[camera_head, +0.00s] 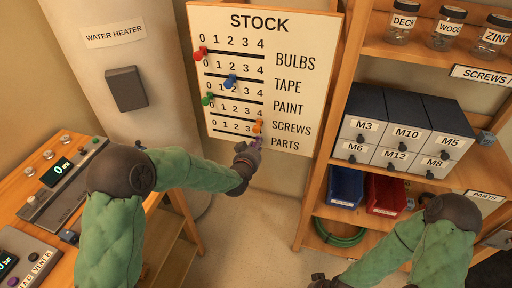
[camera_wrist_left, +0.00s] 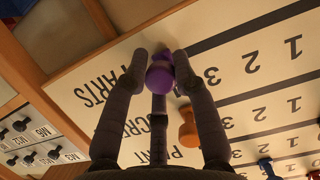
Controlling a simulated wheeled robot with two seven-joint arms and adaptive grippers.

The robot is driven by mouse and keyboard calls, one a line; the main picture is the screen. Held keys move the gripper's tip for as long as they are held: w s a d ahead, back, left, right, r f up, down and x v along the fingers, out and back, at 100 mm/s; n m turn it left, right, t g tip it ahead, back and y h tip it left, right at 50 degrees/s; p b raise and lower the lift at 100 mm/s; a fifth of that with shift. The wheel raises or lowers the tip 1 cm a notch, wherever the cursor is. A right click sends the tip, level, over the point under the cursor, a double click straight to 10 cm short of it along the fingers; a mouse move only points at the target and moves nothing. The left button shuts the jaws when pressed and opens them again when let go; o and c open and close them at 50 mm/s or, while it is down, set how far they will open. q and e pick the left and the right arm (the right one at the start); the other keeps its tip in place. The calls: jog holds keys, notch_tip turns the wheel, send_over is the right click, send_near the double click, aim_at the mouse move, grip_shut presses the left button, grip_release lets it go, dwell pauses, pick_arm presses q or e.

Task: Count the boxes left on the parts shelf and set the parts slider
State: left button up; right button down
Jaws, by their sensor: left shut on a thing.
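The white STOCK board (camera_head: 262,75) has a row for each item, numbered 0 to 4. The purple parts slider (camera_wrist_left: 160,75) is at the high end of the PARTS row, left of the 3 in the left wrist view; the 4 is hidden. My left gripper (camera_head: 250,150) is shut on this knob, one finger on each side. My right gripper (camera_head: 328,282) shows only partly at the bottom edge; its jaws cannot be made out. The PARTS label (camera_head: 485,196) is on the shelf unit at right, below the drawers. My right arm hides part of the shelf there, so boxes cannot be counted.
The orange screws knob (camera_wrist_left: 188,130) sits close beside my left fingers. Red, blue and green knobs are on the rows above. A drawer cabinet (camera_head: 405,138), a blue bin (camera_head: 345,187) and a red bin (camera_head: 385,196) stand in the shelf unit. A console (camera_head: 62,190) is at left.

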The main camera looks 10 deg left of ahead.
aim_at(239, 138)
pick_arm(q)
jog(key=shift+a+f, duration=0.1)
jog(key=shift+f, duration=0.05)
jog(key=shift+a+f+b, duration=0.15)
jog(key=shift+a+b, duration=0.95)
jog(key=shift+a, duration=0.85)
jog(key=shift+a+f+b, duration=0.15)
jog(key=shift+a+b, duration=0.9)
jog(key=shift+a, duration=0.9)
jog(key=o, duration=1.6)
jog(key=shift+w+r, duration=0.1)
jog(key=shift+r, duration=0.05)
jog(key=shift+o, duration=0.6)
jog(key=shift+r, duration=0.15)
jog(key=shift+s+a, duration=0.1)
jog(key=shift+s, duration=0.15)
jog(key=shift+s, duration=0.1)
jog(key=s+b, duration=0.1)
jog(key=s, duration=0.7)
jog(key=shift+s+a, duration=0.15)
jog(key=shift+s, duration=0.2)
jog(key=shift+r, duration=0.1)
